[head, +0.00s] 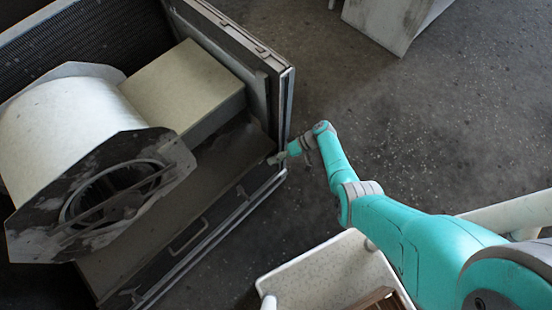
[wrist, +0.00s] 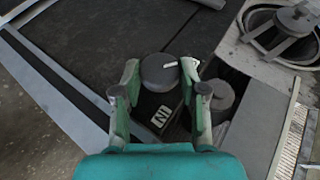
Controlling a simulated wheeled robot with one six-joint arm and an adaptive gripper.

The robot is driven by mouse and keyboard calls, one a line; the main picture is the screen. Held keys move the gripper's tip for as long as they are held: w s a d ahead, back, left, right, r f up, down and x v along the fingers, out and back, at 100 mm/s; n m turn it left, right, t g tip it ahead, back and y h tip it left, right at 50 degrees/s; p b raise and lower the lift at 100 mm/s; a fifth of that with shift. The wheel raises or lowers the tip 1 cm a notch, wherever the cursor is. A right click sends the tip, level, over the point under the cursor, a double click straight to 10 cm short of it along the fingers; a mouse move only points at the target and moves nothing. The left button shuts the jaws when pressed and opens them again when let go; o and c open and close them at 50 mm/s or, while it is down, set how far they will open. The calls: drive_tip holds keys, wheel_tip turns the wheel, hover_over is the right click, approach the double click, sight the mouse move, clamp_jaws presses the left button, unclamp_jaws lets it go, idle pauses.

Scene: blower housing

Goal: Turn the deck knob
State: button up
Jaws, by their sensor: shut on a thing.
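The deck knob (wrist: 158,74) is a round dark grey cap with a white pointer mark on its right side. In the wrist view it sits between the two fingertips of my gripper (wrist: 163,80), which is shut on it. A small black and white label (wrist: 161,115) shows on the deck below the knob. In the head view my gripper (head: 278,158) reaches the right end of the blower housing deck, at the inner edge of its frame. The knob cannot be made out there.
A grey cylinder (wrist: 221,97) stands close beside my right finger in the wrist view. The white blower drum (head: 60,130) and a pale box (head: 185,85) fill the housing (head: 284,100). A cream tray (head: 325,265) is below my arm. Open floor (head: 430,140) lies right.

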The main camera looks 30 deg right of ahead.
drive_tip(key=o, duration=1.1)
drive_tip(key=shift+o, duration=0.2)
drive_tip(key=shift+d, duration=0.1)
drive_tip(key=v, duration=1.2)
